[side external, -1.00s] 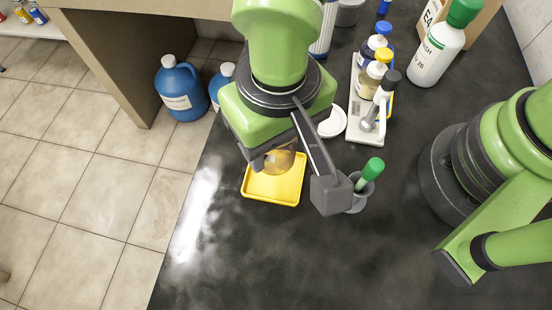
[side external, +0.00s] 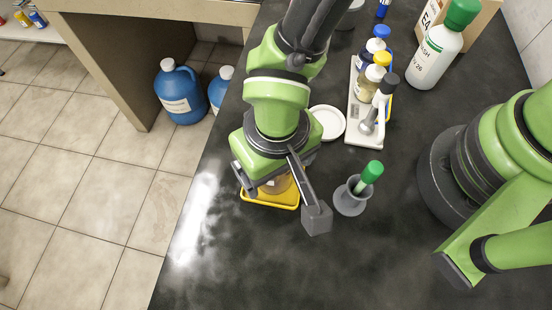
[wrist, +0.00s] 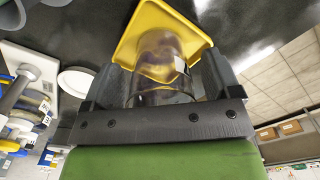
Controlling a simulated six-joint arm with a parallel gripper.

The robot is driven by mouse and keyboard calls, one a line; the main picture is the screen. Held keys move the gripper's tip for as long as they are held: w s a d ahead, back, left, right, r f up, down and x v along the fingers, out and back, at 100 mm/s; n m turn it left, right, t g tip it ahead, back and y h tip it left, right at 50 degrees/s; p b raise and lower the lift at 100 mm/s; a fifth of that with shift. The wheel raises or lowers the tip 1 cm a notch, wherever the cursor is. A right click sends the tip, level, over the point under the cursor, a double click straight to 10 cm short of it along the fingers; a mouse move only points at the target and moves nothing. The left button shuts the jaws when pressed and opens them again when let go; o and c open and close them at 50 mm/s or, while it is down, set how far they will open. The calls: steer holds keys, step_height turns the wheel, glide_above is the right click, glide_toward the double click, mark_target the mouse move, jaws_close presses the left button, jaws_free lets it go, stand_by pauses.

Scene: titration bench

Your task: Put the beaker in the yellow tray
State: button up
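The clear glass beaker (wrist: 158,75) with a small white label sits between my two fingers in the wrist view, the yellow tray showing through it. In the side external view only part of the beaker (side external: 278,184) shows below my gripper (side external: 270,188). My gripper (wrist: 165,82) is shut on the beaker and is over the yellow tray (wrist: 150,18). The tray lies on the dark bench, its front rim (side external: 271,202) visible and the rest largely hidden by my gripper. I cannot tell whether the beaker's base touches the tray.
A grey mortar-like cup (side external: 350,200) with a green-ended rod (side external: 371,172) stands right of the tray. A white dish (side external: 327,123) lies behind it. A white rack (side external: 364,134) of bottles is at the back right. The bench front is clear; its left edge is near the tray.

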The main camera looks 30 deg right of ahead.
step_height(320, 180, up, 12)
steer(key=shift+r, duration=0.15)
stand_by(0.6)
steer(key=shift+d, duration=0.1)
steer(key=w+d+r+m+t+y, duration=0.2)
steer(key=w+d+r, duration=0.1)
steer(key=d+r, duration=0.85)
steer(key=s+d+r+m+t, duration=0.1)
steer(key=s+d+r+t, duration=0.1)
steer(key=d, duration=0.4)
steer(key=s+d+r+m+t, duration=0.1)
steer(key=s+d+r+t, duration=0.1)
steer(key=d, duration=0.4)
steer(key=s+t, duration=0.1)
steer(key=s, duration=0.1)
steer(key=shift+s, duration=0.3)
